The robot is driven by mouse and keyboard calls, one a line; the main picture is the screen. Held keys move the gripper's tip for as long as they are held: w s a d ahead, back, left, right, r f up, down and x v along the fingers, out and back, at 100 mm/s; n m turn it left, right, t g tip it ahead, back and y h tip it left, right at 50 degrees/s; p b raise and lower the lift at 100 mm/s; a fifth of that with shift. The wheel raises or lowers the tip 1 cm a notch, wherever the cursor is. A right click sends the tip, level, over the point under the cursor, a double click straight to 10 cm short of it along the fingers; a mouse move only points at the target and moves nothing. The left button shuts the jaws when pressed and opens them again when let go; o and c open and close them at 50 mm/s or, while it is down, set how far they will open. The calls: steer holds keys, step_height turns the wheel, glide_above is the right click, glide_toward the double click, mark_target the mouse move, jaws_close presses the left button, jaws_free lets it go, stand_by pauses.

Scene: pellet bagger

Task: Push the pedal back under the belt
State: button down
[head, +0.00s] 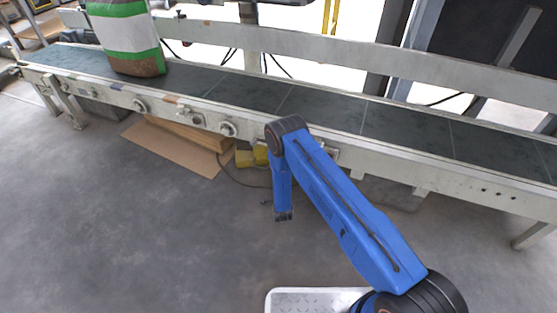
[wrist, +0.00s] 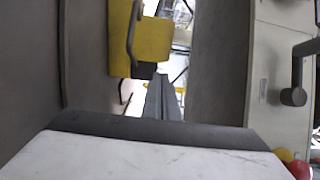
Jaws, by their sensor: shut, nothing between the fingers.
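The yellow pedal (head: 246,158) is on the floor at the near edge of the belt conveyor (head: 365,140), partly hidden behind my blue arm in the head view. A thin dark cable trails from it on the floor. In the wrist view, the pedal (wrist: 153,42) is a yellow block with a grey bar across it, ahead of my gripper. My gripper (wrist: 163,82) is shut and empty, its grey fingers pointing toward the pedal's side. I cannot tell whether they touch. In the head view, I cannot make out the fingers.
A green and white bag (head: 128,38) stands on the belt at left. The conveyor rail overhangs the pedal. The floor in front is clear.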

steer(key=w, duration=0.4)
steer(key=w+a, duration=0.1)
steer(key=w, duration=0.4)
steer(key=w+a, duration=0.1)
steer(key=w, duration=0.3)
steer(key=shift+w+a, duration=0.15)
steer(key=shift+w, duration=0.2)
steer(key=w, duration=0.1)
steer(key=w+d, duration=0.1)
steer(key=w, duration=0.2)
steer(key=shift+w+d, duration=0.25)
steer(key=shift+d, duration=0.1)
steer(key=shift+w+r, duration=0.2)
steer(key=shift+d, duration=0.1)
